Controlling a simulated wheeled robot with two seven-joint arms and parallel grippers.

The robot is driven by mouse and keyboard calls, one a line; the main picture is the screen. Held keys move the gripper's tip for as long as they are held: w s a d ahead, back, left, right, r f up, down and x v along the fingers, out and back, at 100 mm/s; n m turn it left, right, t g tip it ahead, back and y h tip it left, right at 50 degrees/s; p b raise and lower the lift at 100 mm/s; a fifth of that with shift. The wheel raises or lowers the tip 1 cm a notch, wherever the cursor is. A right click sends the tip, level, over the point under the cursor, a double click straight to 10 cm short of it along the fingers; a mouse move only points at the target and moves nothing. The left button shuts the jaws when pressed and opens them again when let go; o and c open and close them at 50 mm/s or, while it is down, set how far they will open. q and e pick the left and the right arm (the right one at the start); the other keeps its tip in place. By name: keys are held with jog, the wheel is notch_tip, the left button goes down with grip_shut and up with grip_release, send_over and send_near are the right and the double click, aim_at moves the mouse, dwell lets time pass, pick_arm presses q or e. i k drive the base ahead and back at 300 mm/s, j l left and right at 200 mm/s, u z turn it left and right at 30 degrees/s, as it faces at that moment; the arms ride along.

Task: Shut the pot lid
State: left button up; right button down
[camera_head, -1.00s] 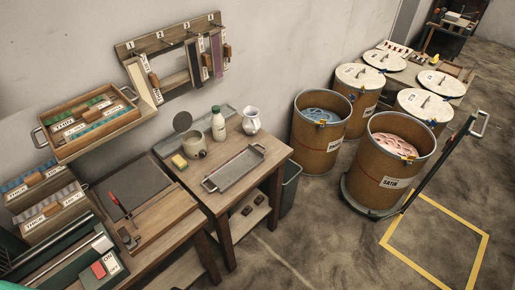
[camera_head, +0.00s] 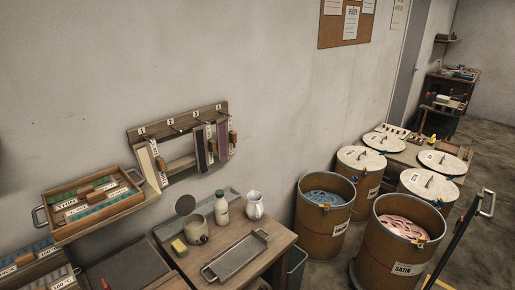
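The pot (camera_head: 196,229) is a small grey-beige vessel on the wooden table, near the wall. Its round dark lid (camera_head: 186,205) stands raised upright behind the rim, so the pot is open at the top. Neither of my grippers shows in the head view.
A milk bottle (camera_head: 222,207) and a white jug (camera_head: 254,205) stand right of the pot. A yellow sponge (camera_head: 179,247) lies at its left. A metal tray (camera_head: 236,257) lies in front. Open drums (camera_head: 398,245) and lidded drums stand to the right. A wall rack (camera_head: 182,150) hangs above.

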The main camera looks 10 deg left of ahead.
aim_at(185, 205)
jog(key=j+u, duration=0.2)
jog(key=u, duration=0.3)
jog(key=i+j+u, duration=0.1)
jog(key=u, duration=0.4)
jog(key=i+j+u, duration=0.1)
jog(key=u, duration=0.35)
jog(key=i+l, duration=0.05)
